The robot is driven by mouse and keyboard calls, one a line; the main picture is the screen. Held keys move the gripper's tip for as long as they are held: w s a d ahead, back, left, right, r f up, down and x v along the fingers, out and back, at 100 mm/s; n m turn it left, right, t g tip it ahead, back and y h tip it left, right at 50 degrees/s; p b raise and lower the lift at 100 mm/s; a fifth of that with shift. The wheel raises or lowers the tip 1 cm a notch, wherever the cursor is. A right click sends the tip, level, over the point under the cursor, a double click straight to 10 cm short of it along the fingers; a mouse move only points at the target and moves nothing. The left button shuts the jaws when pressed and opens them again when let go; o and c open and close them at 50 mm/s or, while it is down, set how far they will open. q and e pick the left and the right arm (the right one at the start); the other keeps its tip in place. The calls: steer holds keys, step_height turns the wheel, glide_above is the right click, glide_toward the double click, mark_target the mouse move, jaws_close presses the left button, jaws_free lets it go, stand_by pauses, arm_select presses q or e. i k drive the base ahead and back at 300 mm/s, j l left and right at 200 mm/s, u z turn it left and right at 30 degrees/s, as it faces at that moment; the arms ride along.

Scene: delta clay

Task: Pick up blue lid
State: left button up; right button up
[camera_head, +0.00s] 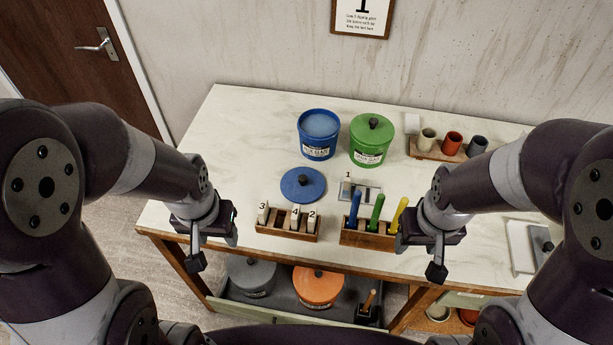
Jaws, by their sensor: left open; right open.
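The blue lid (303,185) lies flat on the white table, a round disc with a dark knob on top. It is in front of the open blue bucket (318,135), which shows blue glaze inside. My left gripper (196,258) is open and empty at the table's front left edge, to the left of the lid and nearer to me. My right gripper (437,268) is open and empty at the front edge, to the right of the lid. Neither gripper touches the lid.
A green lidded bucket (371,141) stands right of the blue one. A wooden holder with numbered tags (287,222) sits just in front of the lid. A wooden rack (368,236) holds coloured tools. Small cups (452,144) stand back right. Clear table lies left of the lid.

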mark_target(301, 185)
steer(key=i+j, duration=0.1)
steer(key=j, duration=0.5)
steer(key=j+z, duration=0.2)
steer(key=z, duration=0.3)
steer(key=j+z, duration=0.25)
steer(key=z, duration=0.2)
steer(key=j+z, duration=0.2)
steer(key=z, duration=0.3)
steer(key=k+j+z, duration=0.15)
steer(key=z, duration=0.3)
